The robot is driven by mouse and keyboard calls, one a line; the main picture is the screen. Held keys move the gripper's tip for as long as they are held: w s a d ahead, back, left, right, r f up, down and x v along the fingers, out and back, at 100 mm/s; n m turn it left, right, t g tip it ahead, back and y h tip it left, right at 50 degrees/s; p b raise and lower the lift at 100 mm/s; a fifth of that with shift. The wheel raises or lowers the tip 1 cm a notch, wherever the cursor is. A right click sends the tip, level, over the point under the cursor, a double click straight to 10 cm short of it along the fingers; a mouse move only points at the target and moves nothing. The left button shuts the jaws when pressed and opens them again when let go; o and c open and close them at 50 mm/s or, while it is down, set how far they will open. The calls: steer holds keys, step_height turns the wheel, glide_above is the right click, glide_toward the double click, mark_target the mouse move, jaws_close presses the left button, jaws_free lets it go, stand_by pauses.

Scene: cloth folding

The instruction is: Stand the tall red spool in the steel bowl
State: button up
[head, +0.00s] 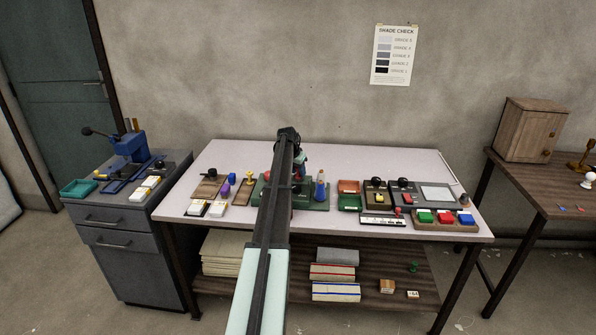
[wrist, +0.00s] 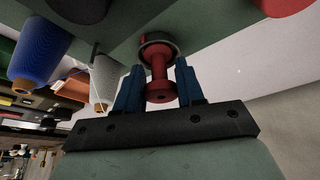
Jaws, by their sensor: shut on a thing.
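In the wrist view, the blue fingers of my gripper (wrist: 159,67) are shut on a red spool (wrist: 160,92), one on each side of its narrow middle. The near flange of the spool faces the camera. Its far end meets a round, dark grey, bowl-like rim (wrist: 145,40), which looks like the steel bowl. I cannot tell whether the spool is inside the bowl or only in front of it. In the head view, my arm hides most of the gripper, the spool and the bowl.
A blue spool (wrist: 38,57) and a pale grey spool (wrist: 104,78) stand left in the wrist view. The table's back strip (head: 235,152) is clear.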

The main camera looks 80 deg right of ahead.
steer(key=shift+f, duration=0.15)
steer(key=o, duration=1)
steer(key=v, duration=1.2)
steer(key=shift+r, duration=0.2)
